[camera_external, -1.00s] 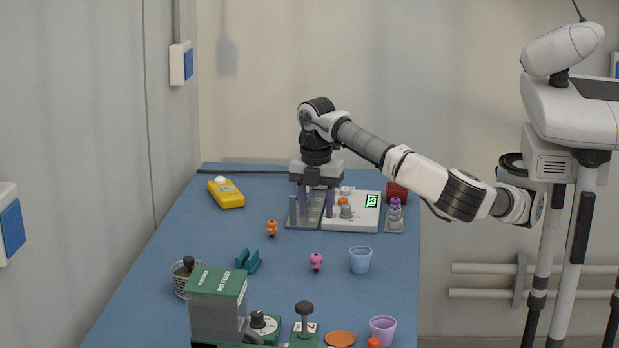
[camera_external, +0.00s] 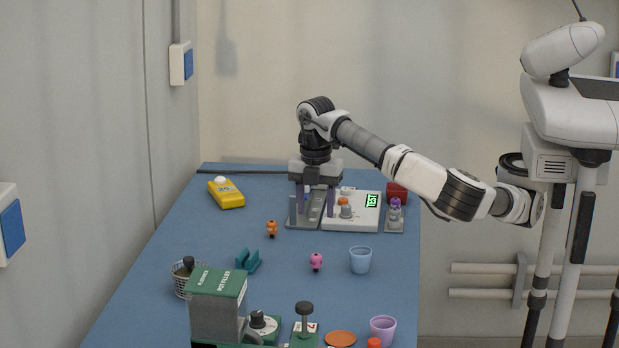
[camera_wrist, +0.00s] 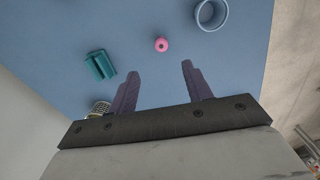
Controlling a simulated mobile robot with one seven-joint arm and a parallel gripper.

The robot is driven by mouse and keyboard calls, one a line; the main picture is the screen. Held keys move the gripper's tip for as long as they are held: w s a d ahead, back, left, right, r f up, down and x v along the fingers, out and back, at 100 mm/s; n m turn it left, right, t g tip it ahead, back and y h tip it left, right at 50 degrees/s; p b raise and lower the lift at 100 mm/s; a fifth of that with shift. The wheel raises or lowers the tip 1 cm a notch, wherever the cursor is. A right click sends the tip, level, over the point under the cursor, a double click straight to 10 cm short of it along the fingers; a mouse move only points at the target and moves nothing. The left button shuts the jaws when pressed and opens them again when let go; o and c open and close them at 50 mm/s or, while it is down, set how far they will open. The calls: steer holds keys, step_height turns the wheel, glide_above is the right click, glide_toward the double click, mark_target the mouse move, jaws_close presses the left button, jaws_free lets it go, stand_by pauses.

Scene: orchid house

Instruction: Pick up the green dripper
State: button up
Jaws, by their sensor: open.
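I cannot make out a green dripper in either view. Small dripper-like pieces show in orange (camera_external: 272,229), pink (camera_external: 316,262) and purple (camera_external: 395,205); the pink one also shows in the wrist view (camera_wrist: 161,45). My gripper (camera_external: 315,213) points down over a grey plate (camera_external: 293,219) at the far side of the blue table, left of the white test device. In the wrist view my gripper (camera_wrist: 159,70) has its two purple fingers apart, with only bare table seen between the tips. The gripper may hide something behind it.
A teal slotted block (camera_external: 248,261), a blue cup (camera_external: 360,260) and a wire basket (camera_external: 183,277) stand nearer. The white test device (camera_external: 367,217) is close right of my gripper. A yellow device (camera_external: 226,194) lies left. A green pot filler (camera_external: 217,290) stands in front.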

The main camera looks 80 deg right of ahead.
steer(key=w+d+r+n+p, duration=0.2)
steer(key=d+r+n+p, duration=0.2)
steer(key=d, duration=0.8)
steer(key=w+d+r+n+t+h+p, duration=0.1)
steer(key=d+r+n+p, duration=0.25)
steer(key=d, duration=0.85)
steer(key=w+d+r+n+p, duration=0.25)
steer(key=d+r+p, duration=0.2)
steer(key=d, duration=0.85)
steer(key=shift+n, duration=0.3)
steer(key=f+p, duration=0.1)
steer(key=f, duration=0.3)
steer(key=f+p, duration=0.1)
steer(key=f, duration=0.4)
steer(key=shift+w+d+f, duration=0.1)
steer(key=shift+d+f, duration=0.1)
steer(key=shift+w+d+f+p, duration=0.2)
steer(key=shift+f+p, duration=0.45)
steer(key=shift+f, duration=0.65)
steer(key=shift+w+d+f+p, duration=0.15)
steer(key=shift+f+p, duration=0.5)
steer(key=shift+f, duration=0.65)
steer(key=shift+s, duration=0.1)
steer(key=c, duration=1.1)
